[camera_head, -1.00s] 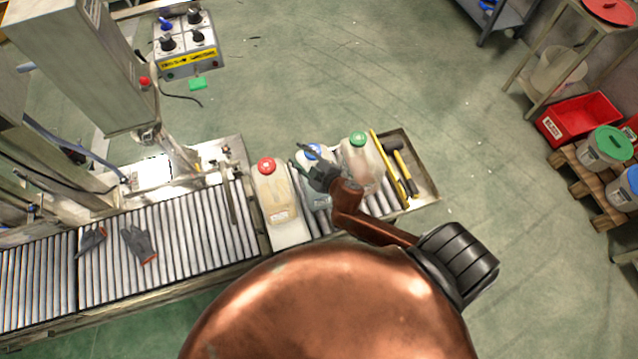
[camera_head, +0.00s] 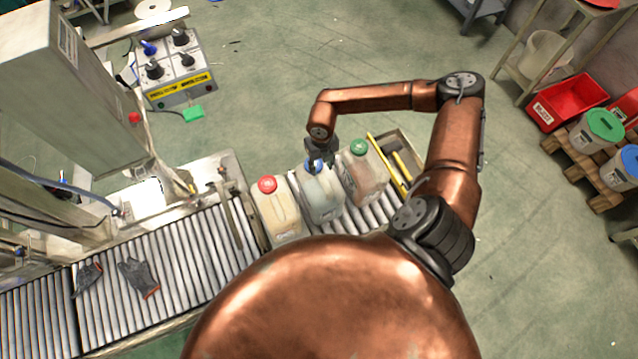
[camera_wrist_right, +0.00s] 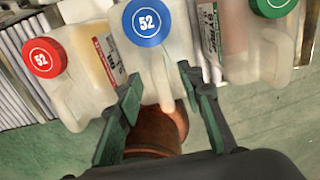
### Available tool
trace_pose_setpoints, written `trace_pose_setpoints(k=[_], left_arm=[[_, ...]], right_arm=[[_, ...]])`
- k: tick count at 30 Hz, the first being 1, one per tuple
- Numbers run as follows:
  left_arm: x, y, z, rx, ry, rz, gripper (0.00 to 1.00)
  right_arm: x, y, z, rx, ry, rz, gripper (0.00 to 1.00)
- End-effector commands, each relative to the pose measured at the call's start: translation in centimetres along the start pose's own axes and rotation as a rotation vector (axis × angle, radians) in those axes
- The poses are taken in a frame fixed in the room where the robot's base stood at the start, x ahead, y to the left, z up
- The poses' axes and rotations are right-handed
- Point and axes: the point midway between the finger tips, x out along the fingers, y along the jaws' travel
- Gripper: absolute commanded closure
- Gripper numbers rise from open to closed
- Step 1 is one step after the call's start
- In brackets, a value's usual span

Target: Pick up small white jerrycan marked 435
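Three small whitish jerrycans stand in a row on the roller conveyor: a red-capped one (camera_head: 281,216), a blue-capped one (camera_head: 322,200) and a green-capped one (camera_head: 365,180). They also show in the right wrist view, red-capped (camera_wrist_right: 85,75), blue-capped (camera_wrist_right: 150,62) and green-capped (camera_wrist_right: 240,50). Side labels are partly visible there, but I cannot clearly read 435 on any. My right gripper (camera_head: 318,158) is over the blue-capped can. In the right wrist view its two fingers (camera_wrist_right: 158,82) are apart, on either side of that can's upper part. My left gripper is not in view.
Grey gloves (camera_head: 138,277) lie on the conveyor rollers (camera_head: 180,262) at the left. A yellow-handled tool (camera_head: 400,170) lies at the conveyor's right end. A control box (camera_head: 180,85) stands behind. A red crate (camera_head: 568,100) and lidded buckets are at the far right.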

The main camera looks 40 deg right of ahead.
Motion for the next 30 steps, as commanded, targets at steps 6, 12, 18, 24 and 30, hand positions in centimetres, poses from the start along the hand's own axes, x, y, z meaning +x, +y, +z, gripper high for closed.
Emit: trace_pose_setpoints(k=[6,12,18,24,30], left_arm=[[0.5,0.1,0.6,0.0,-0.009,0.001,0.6],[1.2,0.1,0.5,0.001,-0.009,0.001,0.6],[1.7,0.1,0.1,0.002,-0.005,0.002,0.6],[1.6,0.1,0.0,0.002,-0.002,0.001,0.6],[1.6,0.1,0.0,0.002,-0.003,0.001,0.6]], right_arm=[[2.2,-0.2,-0.2,0.005,0.002,0.002,0.65],[4.8,0.0,-0.3,0.005,0.005,0.004,0.65],[7.0,0.1,-0.2,0.003,0.003,0.005,0.65],[6.9,0.2,-0.2,0.001,0.002,0.005,0.65],[6.9,0.2,-0.2,0.001,0.003,0.005,0.79]])
